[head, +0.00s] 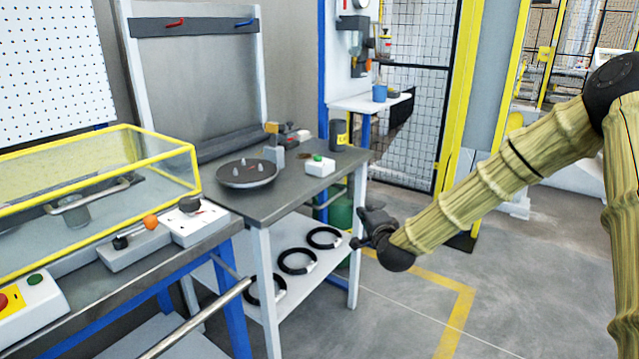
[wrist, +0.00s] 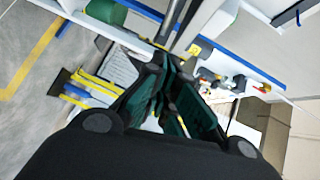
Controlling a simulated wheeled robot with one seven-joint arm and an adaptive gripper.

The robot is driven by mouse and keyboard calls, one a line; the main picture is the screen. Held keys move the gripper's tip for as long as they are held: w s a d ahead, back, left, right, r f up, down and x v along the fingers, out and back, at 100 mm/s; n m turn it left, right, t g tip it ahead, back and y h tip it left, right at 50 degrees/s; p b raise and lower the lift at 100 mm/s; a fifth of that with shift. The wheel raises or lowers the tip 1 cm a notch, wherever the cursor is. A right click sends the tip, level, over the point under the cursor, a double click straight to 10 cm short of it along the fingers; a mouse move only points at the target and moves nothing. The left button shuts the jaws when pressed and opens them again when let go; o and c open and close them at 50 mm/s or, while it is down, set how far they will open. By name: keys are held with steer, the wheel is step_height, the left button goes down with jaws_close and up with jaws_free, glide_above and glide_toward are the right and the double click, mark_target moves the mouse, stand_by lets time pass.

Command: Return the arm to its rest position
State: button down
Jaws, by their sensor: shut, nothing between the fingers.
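My gripper (head: 366,228) is at the end of my tan, bamboo-like arm in the head view. It is black and hangs in free air to the right of the grey workbench (head: 232,206), apart from it. In the wrist view my gripper (wrist: 158,68) has its dark green-black fingers closed together with nothing between them. My arm reaches in from the right edge of the head view and slopes down to the left. Its base is outside the picture.
A round dark turntable (head: 247,174) and a white button box (head: 320,166) stand on the workbench. Several black coils (head: 298,261) lie on its lower shelf. A yellow-framed clear cover (head: 95,190) is at left. Open floor (head: 410,310) with yellow lines lies below my arm.

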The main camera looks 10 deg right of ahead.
steer(key=s+a+f+n+g+y, duration=0.1)
steer(key=s+a+f+n+g, duration=0.2)
steer(key=s+f, duration=0.55)
steer(key=s+a+f+n+g, duration=0.25)
steer(key=s+f, duration=0.35)
steer(key=f, duration=0.5)
steer(key=s+a+f+n+g+y, duration=0.1)
steer(key=s+a+f+n+g, duration=0.15)
steer(key=s+f, duration=0.6)
steer(key=s+a+f+n+g, duration=0.1)
steer(key=s+f+n+g, duration=0.25)
steer(key=s+f, duration=0.6)
steer(key=s+d+f+n+g+h, duration=0.1)
steer(key=s+f+n+g, duration=0.15)
steer(key=s, duration=0.95)
steer(key=s+d+f+n+g, duration=0.1)
steer(key=s+f+n+g, duration=0.15)
steer(key=s, duration=0.85)
step_height(320, 180, up, 17)
steer(key=p, duration=1.6)
steer(key=shift+a+p, duration=0.3)
steer(key=shift+p, duration=0.05)
